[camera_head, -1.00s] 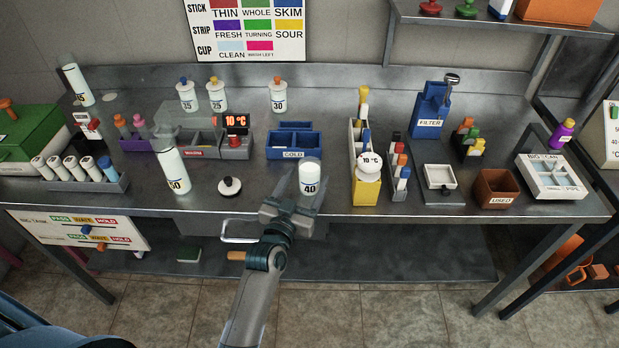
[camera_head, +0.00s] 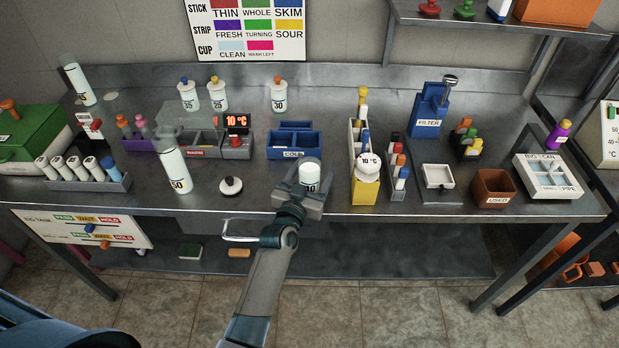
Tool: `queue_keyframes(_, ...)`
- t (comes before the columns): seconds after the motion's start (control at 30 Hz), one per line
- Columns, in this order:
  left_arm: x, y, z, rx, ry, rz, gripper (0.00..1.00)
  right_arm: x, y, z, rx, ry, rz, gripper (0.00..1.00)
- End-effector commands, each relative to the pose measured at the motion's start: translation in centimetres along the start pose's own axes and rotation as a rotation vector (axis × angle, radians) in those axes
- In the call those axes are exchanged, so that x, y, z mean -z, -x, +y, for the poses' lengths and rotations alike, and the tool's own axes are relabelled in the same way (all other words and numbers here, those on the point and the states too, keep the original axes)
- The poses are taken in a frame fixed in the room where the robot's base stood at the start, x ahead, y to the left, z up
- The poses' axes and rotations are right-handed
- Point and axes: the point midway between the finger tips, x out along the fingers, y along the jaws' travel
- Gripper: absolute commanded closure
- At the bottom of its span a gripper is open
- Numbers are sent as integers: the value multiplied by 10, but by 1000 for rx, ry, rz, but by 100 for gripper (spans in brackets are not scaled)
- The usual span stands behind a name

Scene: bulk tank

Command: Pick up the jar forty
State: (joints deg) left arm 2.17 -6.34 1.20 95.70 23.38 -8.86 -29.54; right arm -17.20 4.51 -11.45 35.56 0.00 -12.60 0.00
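The jar forty (camera_head: 310,174) is a white jar standing upright near the front edge of the bench, left of the yellow-based holder. Its label is now partly hidden by my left gripper. My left gripper (camera_head: 308,190) is at the jar, with one finger on each side of it. The fingers look spread, and I cannot make out whether they touch the jar. My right gripper is not in view.
A blue bin (camera_head: 293,142) stands just behind the jar. A yellow-based holder (camera_head: 366,188) is close on the right. A white lid with a black knob (camera_head: 231,186) and a tall white bottle (camera_head: 174,170) are to the left.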

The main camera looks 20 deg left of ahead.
Motion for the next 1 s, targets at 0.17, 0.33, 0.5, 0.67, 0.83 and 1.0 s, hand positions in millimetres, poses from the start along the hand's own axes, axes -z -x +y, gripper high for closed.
queue_keyframes(0.17, 0, 0, 0, 0, 0, 0, 35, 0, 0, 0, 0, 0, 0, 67)
queue_keyframes(0.33, 0, 0, 0, 0, 0, 0, 44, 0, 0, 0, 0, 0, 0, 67)
queue_keyframes(0.5, 0, 0, 0, 0, 0, 0, 85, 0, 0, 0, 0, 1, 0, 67)
queue_keyframes(0.67, 1, 0, 0, 0, 0, 2, 88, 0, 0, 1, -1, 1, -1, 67)
queue_keyframes(0.83, 1, 0, 0, 0, 0, 2, 88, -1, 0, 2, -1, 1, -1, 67)
queue_keyframes(1.0, 2, 0, 0, 0, 0, 2, 88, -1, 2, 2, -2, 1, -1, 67)
